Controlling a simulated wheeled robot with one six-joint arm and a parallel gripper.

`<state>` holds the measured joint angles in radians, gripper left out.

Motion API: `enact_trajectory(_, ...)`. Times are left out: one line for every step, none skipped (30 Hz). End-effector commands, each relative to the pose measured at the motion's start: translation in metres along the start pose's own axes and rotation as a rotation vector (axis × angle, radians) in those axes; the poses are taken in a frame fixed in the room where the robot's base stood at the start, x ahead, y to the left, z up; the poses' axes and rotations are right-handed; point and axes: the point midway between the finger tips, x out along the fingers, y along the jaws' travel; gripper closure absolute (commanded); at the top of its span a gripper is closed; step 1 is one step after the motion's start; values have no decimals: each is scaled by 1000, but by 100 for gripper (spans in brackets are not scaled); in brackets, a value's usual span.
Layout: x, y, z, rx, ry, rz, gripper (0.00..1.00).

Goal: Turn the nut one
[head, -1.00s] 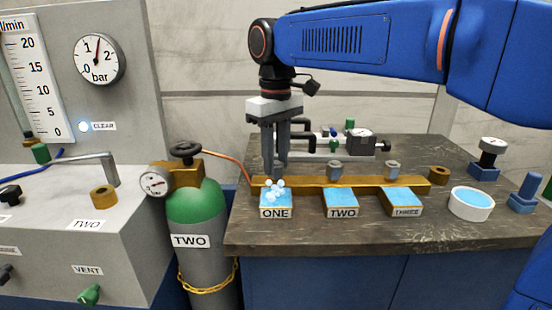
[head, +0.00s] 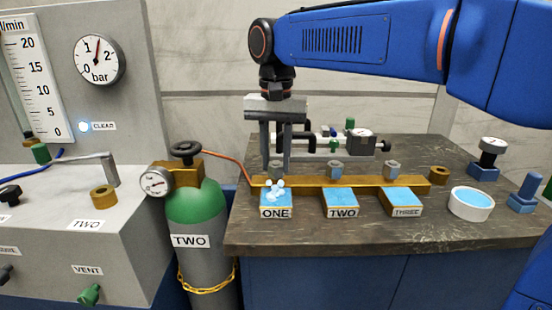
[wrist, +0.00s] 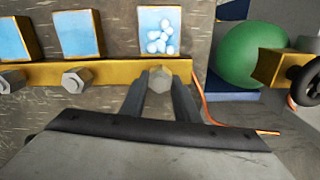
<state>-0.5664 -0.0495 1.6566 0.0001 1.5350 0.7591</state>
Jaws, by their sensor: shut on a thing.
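Nut one (wrist: 161,79) is a grey hex nut on the brass bar (wrist: 112,73), behind the block labelled ONE (head: 276,212). My gripper (head: 277,172) points straight down with its fingers on either side of this nut, shut on it. The wrist view also shows the fingers astride the nut. Block ONE has a blue top with several whitish bubbles (wrist: 161,42) on it. The fingers hide part of the nut in the head view. Nut two (head: 334,169) and nut three (head: 392,168) stand apart on the same bar.
Blocks TWO (head: 341,204) and THREE (head: 402,204) show plain blue tops. A green-topped cylinder (head: 193,205) with a brass valve stands left of the bench, its copper tube running to the bar. A white dish (head: 471,205) is at right. Fittings stand behind the bar.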

Motion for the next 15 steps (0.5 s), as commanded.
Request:
enact_trajectory(-1,0,0,40,2,-1,94)
enact_trajectory(-1,0,0,65,2,-1,94)
enact_trajectory(-1,0,0,98,2,-1,94)
enact_trajectory(-1,0,0,121,2,-1,94)
enact_trajectory(-1,0,0,144,2,-1,94)
enact_trajectory(-1,0,0,173,2,-1,94)
enact_trajectory(-1,0,0,192,2,-1,94)
enact_trajectory(-1,0,0,211,2,-2,94)
enact_trajectory(-1,0,0,236,2,-2,94)
enact_trajectory(-1,0,0,252,2,-2,94)
enact_trajectory(-1,0,0,268,2,-2,94)
enact_trajectory(-1,0,-1,287,2,-2,94)
enact_trajectory(-1,0,0,300,2,-2,94)
enact_trajectory(-1,0,-1,312,2,-2,94)
enact_trajectory(-1,0,-1,326,2,-2,94)
